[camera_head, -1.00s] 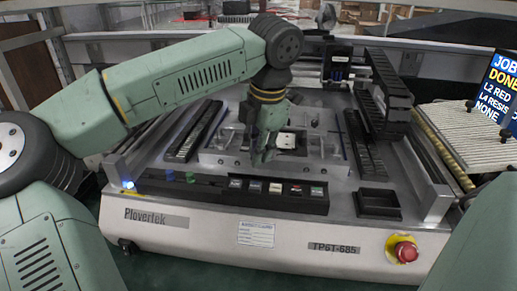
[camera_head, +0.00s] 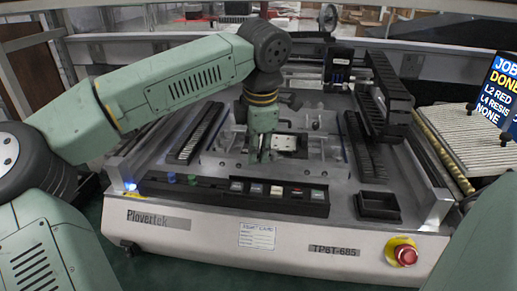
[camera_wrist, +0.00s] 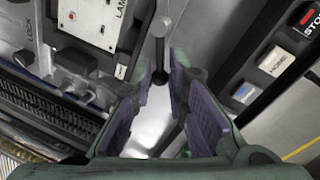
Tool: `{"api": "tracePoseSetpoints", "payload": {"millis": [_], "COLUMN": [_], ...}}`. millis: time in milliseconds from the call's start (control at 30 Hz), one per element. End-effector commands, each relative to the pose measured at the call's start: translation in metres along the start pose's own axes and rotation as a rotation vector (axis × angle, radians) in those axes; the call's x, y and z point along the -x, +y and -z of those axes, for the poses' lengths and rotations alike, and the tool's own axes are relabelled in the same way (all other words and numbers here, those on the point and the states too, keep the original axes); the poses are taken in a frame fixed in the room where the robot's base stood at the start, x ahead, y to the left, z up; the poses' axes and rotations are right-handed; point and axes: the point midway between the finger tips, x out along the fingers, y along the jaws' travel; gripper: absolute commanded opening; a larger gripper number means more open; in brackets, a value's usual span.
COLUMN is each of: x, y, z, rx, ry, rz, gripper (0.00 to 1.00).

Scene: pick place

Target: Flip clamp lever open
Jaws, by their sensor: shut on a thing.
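My gripper (camera_head: 262,157) points down at the left side of the small fixture on the machine bed. In the wrist view its purple-padded fingers (camera_wrist: 163,72) are close together around the clamp lever (camera_wrist: 159,52), a thin dark rod with a rounded end. I read the fingers as shut on this lever. In the head view the lever is hidden behind the gripper. A white board (camera_wrist: 100,22) lies in the fixture beside the lever and also shows in the head view (camera_head: 287,143).
A strip of labelled buttons (camera_head: 278,190) lies in front of the fixture. An empty black tray (camera_head: 378,206) and a red stop button (camera_head: 405,255) are at the right. Dark slotted racks (camera_head: 195,132) flank the bed. A sign (camera_head: 498,90) stands far right.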

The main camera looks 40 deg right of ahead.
Motion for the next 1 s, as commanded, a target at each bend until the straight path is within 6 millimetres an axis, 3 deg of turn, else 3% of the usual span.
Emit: {"api": "tracePoseSetpoints", "payload": {"millis": [500,1000], "x": [-0.001,-0.003], "y": [0.014,0.017], "z": [0.000,-0.001], "rx": [-0.333,-0.403], "ry": [-0.067,-0.081], "rz": [-0.002,-0.002], "gripper": [0.00,0.00]}}
